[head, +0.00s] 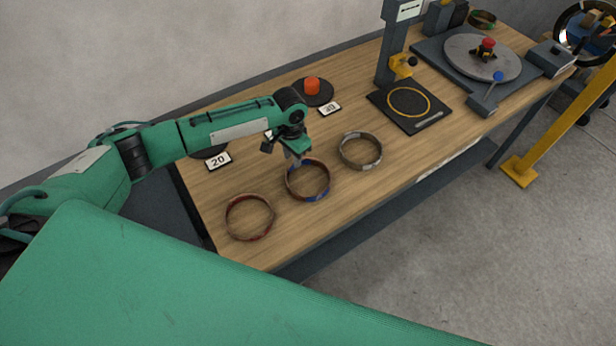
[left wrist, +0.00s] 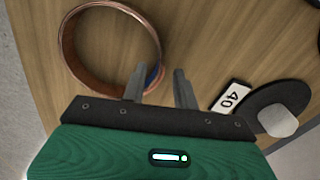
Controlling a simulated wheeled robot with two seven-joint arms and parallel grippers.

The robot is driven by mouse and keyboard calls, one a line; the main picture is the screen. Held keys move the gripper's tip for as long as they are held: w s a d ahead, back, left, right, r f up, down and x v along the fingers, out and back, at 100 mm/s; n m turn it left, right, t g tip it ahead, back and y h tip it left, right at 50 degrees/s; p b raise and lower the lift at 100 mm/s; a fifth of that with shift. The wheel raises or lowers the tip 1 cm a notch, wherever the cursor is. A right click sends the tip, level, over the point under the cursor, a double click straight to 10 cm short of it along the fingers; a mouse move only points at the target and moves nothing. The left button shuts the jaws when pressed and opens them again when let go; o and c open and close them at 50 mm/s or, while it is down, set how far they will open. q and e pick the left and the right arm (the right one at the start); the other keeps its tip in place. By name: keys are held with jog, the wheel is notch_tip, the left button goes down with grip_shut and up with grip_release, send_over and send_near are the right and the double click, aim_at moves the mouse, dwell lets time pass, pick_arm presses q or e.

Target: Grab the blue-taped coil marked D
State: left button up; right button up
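The blue-taped coil (head: 325,190) is a copper ring lying on the wooden bench between two other coils. Blue tape shows at its lower right and near my gripper; no letter D is readable. In the left wrist view the coil (left wrist: 66,48) is at the upper left, with a blue patch beside the left finger. My left gripper (head: 295,162) points down at the coil's upper-left rim. Its fingers (left wrist: 159,87) are apart, and a bit of the rim appears between them in the picture. I cannot tell their height over the rim. My right gripper is out of view.
A red-taped coil (head: 264,235) lies at left front and a pale-taped coil (head: 378,160) at right. Behind are number cards and an orange weight (head: 312,85). A black plate (head: 410,122) stands farther right.

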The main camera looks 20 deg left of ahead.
pick_arm(q)
jog(key=shift+w+f, duration=0.15)
jog(key=shift+f, duration=1.3)
jog(key=shift+c, duration=0.4)
grip_shut()
jog(key=shift+r, duration=0.1)
